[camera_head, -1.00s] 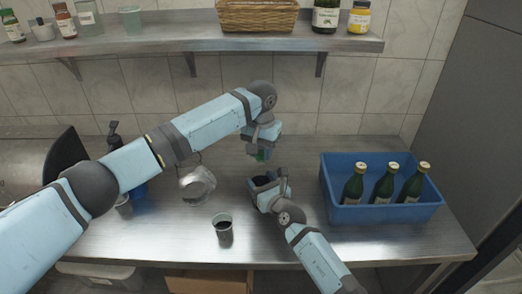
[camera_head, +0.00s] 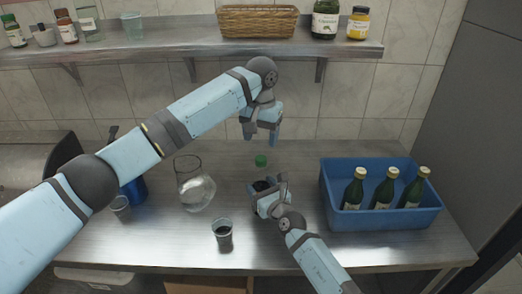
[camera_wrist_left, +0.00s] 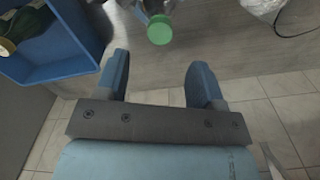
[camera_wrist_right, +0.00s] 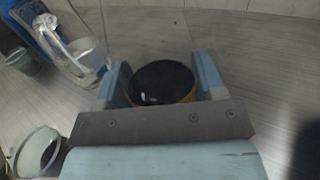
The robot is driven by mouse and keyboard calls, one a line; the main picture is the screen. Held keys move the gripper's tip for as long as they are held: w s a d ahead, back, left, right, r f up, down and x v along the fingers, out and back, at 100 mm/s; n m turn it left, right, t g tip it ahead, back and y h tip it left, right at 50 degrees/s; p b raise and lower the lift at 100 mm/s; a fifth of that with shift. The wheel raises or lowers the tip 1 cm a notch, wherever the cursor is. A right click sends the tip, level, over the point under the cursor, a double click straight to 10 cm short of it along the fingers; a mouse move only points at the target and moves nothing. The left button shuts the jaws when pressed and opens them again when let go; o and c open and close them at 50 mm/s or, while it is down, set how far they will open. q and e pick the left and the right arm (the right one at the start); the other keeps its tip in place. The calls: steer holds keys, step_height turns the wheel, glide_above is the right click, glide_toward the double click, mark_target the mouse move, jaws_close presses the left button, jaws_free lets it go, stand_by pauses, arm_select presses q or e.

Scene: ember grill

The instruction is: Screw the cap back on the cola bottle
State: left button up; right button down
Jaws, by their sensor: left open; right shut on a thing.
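The cola bottle (camera_head: 259,186) stands on the counter, its dark body between the fingers of my right gripper (camera_head: 267,192). The right wrist view shows its dark, orange-edged body (camera_wrist_right: 165,82) between both fingers. The green cap (camera_head: 261,160) shows above the bottle; the left wrist view shows it (camera_wrist_left: 160,30) from above. It looks to be at the bottle's top, but I cannot tell how tightly it sits. My left gripper (camera_head: 261,136) is open and empty, above and apart from the cap.
A blue crate (camera_head: 385,219) with three green bottles stands at the right. A clear glass jug (camera_head: 193,185) stands left of the bottle. A small cup (camera_head: 222,236) with dark contents stands in front. A shelf (camera_head: 190,40) runs along the wall behind.

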arm_select(q)
step_height(320, 180, up, 5)
steer(key=shift+r, duration=0.15)
arm_select(e)
steer(key=shift+c, duration=0.7)
jaws_free()
arm_select(q)
steer(key=shift+r, duration=0.1)
arm_select(e)
steer(key=v, duration=1.3)
steer(key=shift+s+d, duration=0.2)
steer(key=shift+s, duration=0.15)
